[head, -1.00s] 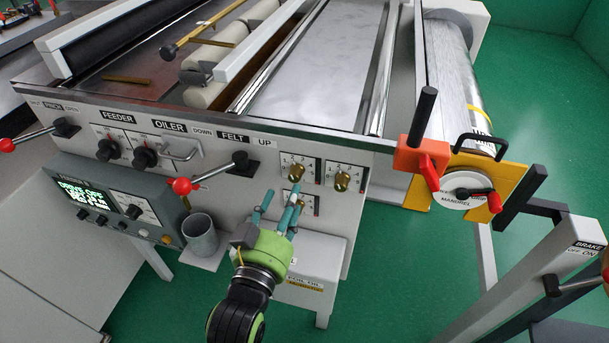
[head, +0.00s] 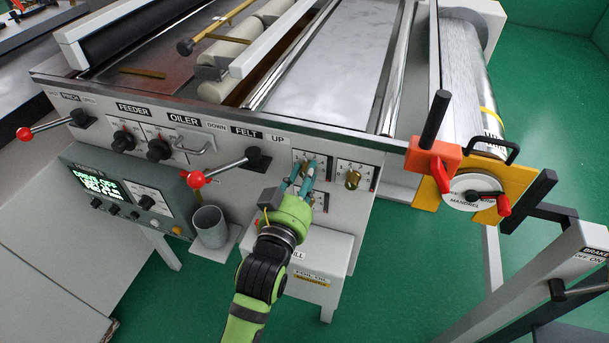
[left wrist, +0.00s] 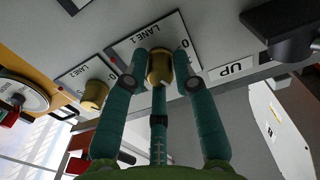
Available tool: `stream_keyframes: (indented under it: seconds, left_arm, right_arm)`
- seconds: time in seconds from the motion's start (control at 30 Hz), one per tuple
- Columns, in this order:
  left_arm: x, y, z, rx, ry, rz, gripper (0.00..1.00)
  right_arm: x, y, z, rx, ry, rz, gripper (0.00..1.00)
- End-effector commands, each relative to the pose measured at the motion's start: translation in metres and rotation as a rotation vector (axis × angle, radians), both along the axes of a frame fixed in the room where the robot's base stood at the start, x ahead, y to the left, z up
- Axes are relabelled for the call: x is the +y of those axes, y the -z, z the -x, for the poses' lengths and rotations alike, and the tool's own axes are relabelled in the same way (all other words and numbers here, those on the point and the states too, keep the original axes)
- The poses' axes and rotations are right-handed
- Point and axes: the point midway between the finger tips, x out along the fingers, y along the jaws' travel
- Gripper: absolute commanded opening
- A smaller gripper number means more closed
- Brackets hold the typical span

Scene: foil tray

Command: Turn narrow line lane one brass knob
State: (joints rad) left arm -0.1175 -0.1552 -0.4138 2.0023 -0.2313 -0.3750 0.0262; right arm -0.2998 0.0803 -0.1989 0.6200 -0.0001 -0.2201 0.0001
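The lane one brass knob (left wrist: 160,67) sits on a white dial plate (left wrist: 180,28) marked LANE 1, upside down in the left wrist view. My left gripper (left wrist: 160,62) has teal fingers drawn in around the knob, one along each side and one below it. The side fingertips look to be against the knob; any thin gap is too small to see. In the head view my left gripper (head: 308,168) covers most of this knob. A second brass knob (head: 352,179) is to the right, also in the left wrist view (left wrist: 94,95). My right gripper is not in view.
A third dial plate (head: 319,201) is partly hidden below the gripper. A red-ball lever (head: 197,180) and a grey cup (head: 209,227) are to the left. A white box (head: 318,262) stands below. The orange mandrel bracket (head: 433,160) is at the right.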

Motion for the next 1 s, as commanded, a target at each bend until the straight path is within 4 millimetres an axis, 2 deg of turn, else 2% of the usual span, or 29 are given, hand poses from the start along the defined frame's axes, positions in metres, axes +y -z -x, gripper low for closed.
stream_keyframes:
  seconds: [0.37,1.0]
  left_arm:
    - [0.0,0.001,0.0,-0.013,0.001,-0.066,0.0]
    - [0.001,0.002,0.0,-0.155,0.0,-0.512,0.0]
  right_arm:
    - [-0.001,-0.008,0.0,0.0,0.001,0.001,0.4]
    - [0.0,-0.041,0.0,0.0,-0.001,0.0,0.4]
